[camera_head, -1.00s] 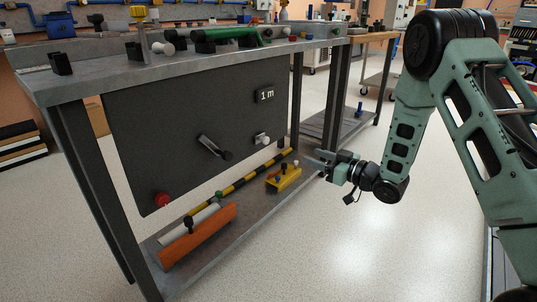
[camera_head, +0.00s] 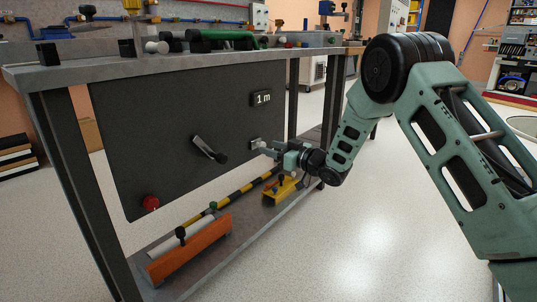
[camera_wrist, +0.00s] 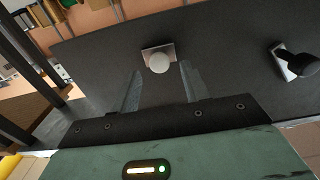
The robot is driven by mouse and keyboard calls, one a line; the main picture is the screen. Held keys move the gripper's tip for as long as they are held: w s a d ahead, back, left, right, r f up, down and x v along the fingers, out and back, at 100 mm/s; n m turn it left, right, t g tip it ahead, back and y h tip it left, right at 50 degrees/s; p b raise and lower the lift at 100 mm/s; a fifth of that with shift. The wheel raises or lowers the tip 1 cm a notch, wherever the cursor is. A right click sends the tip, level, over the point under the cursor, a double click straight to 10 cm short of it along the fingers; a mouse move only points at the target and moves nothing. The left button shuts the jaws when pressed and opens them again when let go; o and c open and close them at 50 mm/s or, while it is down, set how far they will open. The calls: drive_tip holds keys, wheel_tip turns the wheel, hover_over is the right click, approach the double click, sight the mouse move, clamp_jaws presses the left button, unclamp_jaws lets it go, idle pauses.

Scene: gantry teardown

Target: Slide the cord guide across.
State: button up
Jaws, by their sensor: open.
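A pale round knob on a small square plate (camera_head: 256,143) sits on the dark upright panel (camera_head: 150,130) under the bench. It looks like the cord guide, though no label says so. In the wrist view the knob (camera_wrist: 159,62) lies ahead of my fingertips, in line with the gap between them. My gripper (camera_head: 267,149) is open and empty, close to the panel at the knob. In the wrist view its two fingers (camera_wrist: 161,85) stand apart on either side of the knob's line, with no clear contact. In the head view the fingertips partly overlap the knob's area.
A black-handled lever (camera_head: 209,149) is left of the knob, a red button (camera_head: 151,202) lower left, and a "1 m" sign (camera_head: 262,99) above. The low shelf holds an orange bracket (camera_head: 190,250), a striped bar (camera_head: 235,197) and a yellow bracket (camera_head: 283,190). Open floor lies right.

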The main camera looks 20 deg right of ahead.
drive_tip(key=shift+x, duration=1.1)
clamp_jaws()
drive_tip(key=p, duration=0.4)
approach(274, 133)
drive_tip(key=x, duration=0.4)
drive_tip(key=shift+s+a, duration=0.2)
drive_tip(key=shift+a, duration=0.15)
drive_tip(key=shift+w+d, duration=0.2)
drive_tip(key=shift+d, duration=0.1)
unclamp_jaws()
drive_tip(key=p+v, duration=0.6)
drive_tip(key=v, duration=1.1)
drive_tip(key=shift+s+p, duration=0.2)
drive_tip(key=shift+p, duration=0.15)
